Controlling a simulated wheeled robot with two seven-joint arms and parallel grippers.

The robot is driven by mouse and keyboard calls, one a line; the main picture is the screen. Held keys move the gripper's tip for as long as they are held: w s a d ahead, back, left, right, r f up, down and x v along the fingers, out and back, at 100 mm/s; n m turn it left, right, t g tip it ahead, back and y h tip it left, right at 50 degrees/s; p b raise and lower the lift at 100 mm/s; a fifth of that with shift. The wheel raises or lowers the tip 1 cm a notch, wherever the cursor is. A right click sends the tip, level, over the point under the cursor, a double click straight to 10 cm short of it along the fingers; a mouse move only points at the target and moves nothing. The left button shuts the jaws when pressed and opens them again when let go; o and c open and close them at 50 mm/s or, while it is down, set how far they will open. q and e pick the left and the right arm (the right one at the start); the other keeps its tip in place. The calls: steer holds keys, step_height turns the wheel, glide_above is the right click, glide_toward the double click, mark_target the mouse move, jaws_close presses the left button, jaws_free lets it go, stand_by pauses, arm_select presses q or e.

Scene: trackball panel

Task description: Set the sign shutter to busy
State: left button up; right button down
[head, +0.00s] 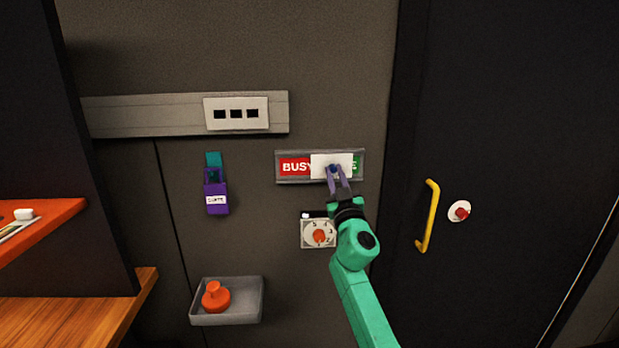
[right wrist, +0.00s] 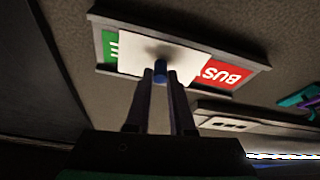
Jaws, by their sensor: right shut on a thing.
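The sign (head: 278,180) is a grey-framed strip on the wall, with a red BUSY field at its left and a green field at its right. Its white shutter (head: 320,159) sits around the middle, covering the end of the word BUSY and most of the green field. My right gripper (head: 334,172) is shut on the blue knob (right wrist: 160,70) of the shutter. In the right wrist view the shutter (right wrist: 136,56) leaves the red field and a strip of green showing. My left gripper is not in view.
Below the sign is a dial (head: 310,228) with an orange knob. A grey tray (head: 250,299) holds an orange object. A purple holder (head: 216,192) hangs at the left. A dark door with a yellow handle (head: 428,215) stands at the right.

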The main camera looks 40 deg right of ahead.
mark_target(343, 164)
steer(key=shift+s+d, duration=0.9)
steer(key=shift+d, duration=0.3)
steer(key=shift+a, duration=0.1)
steer(key=c, duration=0.8)
jaws_free()
steer(key=shift+o, duration=0.2)
steer(key=shift+s+d, duration=0.1)
steer(key=shift+d, duration=0.1)
steer(key=shift+a+f, duration=0.1)
